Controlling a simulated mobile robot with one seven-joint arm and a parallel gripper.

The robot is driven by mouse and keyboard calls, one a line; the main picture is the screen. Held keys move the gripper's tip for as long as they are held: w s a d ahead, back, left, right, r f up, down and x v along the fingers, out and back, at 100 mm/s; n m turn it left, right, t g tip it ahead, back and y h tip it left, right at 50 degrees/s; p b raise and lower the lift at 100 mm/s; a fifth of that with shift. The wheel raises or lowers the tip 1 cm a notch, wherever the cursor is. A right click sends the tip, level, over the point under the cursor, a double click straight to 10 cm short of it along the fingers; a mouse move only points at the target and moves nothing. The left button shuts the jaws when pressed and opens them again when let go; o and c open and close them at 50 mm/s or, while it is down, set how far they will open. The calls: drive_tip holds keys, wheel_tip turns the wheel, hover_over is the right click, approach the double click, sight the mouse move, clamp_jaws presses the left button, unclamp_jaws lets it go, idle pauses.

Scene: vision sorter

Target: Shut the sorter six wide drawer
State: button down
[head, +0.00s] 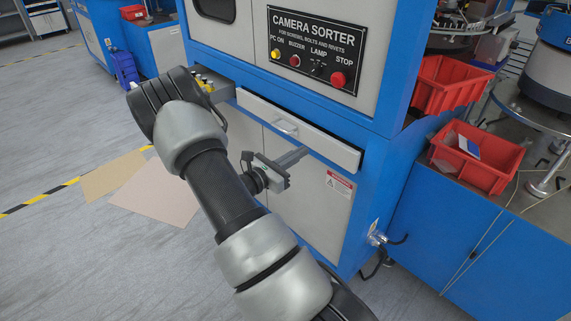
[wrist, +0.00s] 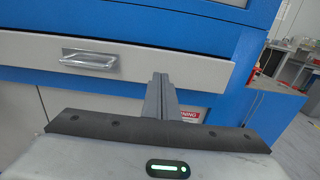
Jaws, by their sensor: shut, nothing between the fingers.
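The wide drawer (head: 325,147) is a pale grey front with a metal handle (head: 285,127), set in the blue cabinet below the control panel. A dark strip shows along its top edge, and its front stands out a little from the cabinet. In the wrist view the drawer front (wrist: 210,70) spans the upper part, with the handle (wrist: 90,59) at left. My gripper (head: 305,150) is shut and empty. Its fingers (wrist: 160,78) point at the drawer's lower edge, right of the handle. I cannot tell whether they touch it.
A smaller drawer (head: 221,92) at left stands open with small items, partly behind my arm. Cabinet doors (head: 318,205) lie below the wide drawer. Red bins (head: 475,155) stand on a blue bench at right. Cardboard sheets (head: 155,193) lie on the floor at left.

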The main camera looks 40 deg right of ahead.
sight(316, 141)
drive_tip(key=shift+w+d+b, duration=0.15)
drive_tip(key=shift+d+b, duration=0.05)
drive_tip(key=shift+d, duration=0.9)
drive_tip(key=shift+w+d+b, duration=0.1)
drive_tip(key=shift+d+b, duration=0.05)
drive_tip(key=shift+d, duration=0.95)
drive_tip(key=d, duration=0.4)
drive_tip(key=shift+w+d+b, duration=0.15)
drive_tip(key=shift+d+b, duration=0.15)
drive_tip(key=shift+d, duration=0.05)
drive_tip(key=shift+d+r, duration=0.1)
drive_tip(key=shift+r, duration=0.1)
